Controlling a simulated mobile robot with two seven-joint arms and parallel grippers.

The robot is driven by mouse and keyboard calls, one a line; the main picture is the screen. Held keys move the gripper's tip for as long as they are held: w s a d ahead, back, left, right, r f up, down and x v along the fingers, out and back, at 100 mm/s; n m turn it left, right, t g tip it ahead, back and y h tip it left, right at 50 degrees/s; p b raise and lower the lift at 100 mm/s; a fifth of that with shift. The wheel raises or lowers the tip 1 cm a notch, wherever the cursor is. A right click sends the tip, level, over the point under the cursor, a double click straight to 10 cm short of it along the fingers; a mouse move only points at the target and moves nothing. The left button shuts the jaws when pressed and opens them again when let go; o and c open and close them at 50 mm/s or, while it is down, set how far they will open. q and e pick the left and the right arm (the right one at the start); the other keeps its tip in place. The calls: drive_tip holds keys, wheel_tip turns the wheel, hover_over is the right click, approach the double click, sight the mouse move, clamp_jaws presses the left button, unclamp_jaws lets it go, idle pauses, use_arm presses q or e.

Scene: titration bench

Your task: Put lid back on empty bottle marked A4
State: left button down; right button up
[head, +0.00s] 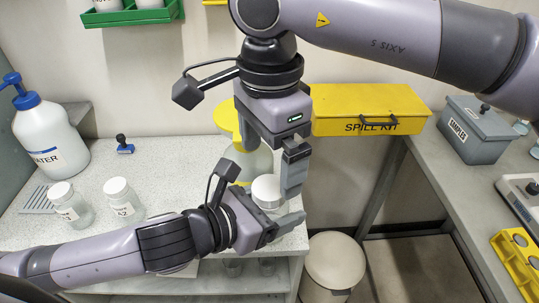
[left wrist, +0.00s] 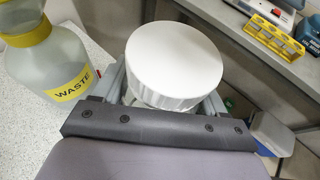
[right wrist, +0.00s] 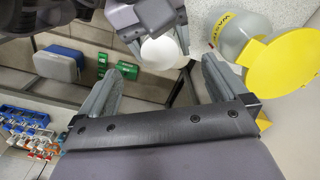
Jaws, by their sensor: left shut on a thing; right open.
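No A4 mark is readable. A white-lidded bottle marked A2 (head: 123,198) stands on the bench.
Another white-lidded bottle (head: 70,207) stands left of A2, near a wash bottle (head: 45,135). The waste bottle (left wrist: 55,60) with a yellow funnel stands behind my grippers. A yellow spill kit (head: 370,108) is at the back. A floor gap and bin (head: 335,262) lie right of the bench.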

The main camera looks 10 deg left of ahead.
wheel_tip(320, 180, up, 11)
drive_tip(key=shift+r, duration=0.15)
idle(0.7)
